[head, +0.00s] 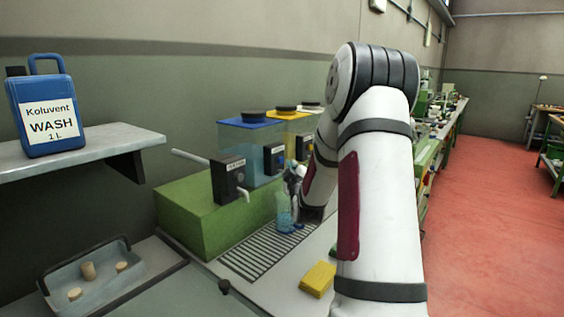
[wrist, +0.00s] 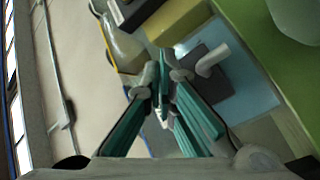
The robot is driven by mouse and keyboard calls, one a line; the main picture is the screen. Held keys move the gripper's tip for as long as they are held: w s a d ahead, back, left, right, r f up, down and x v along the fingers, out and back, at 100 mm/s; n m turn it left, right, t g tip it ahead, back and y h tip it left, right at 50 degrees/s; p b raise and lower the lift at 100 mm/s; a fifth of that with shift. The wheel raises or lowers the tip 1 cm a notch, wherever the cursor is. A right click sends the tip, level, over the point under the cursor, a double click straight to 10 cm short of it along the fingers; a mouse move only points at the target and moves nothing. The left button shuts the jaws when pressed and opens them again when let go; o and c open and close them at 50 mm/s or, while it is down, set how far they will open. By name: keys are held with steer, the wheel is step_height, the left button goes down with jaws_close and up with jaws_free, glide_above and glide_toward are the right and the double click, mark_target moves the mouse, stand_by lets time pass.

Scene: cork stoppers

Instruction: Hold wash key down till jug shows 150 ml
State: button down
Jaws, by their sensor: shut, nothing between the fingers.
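My gripper (head: 293,180) is shut and empty in front of the dispenser row in the head view, partly hidden by my arm. In the wrist view its teal-padded fingers (wrist: 164,78) are together. A clear bluish jug (head: 284,212) stands on the drip grate just below the gripper; I cannot read its level. A dark dispenser box (head: 228,178) with a pale label and a spout is on the left, and another dark box (head: 272,157) is behind it. I cannot read which is the wash key. In the wrist view a pale spout (wrist: 212,60) is close beyond the fingers.
A blue Koluvent WASH bottle (head: 48,112) stands on a shelf (head: 110,143) at left. The boxes sit by a green block (head: 190,212) and tanks with blue (head: 250,124) and yellow lids. A yellow sponge (head: 318,279) lies right of the grate (head: 262,255). A tray (head: 110,278) holds corks.

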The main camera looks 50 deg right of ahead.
steer(key=shift+s+d+p, duration=0.2)
steer(key=shift+s+p, duration=0.15)
steer(key=shift+s, duration=2.15)
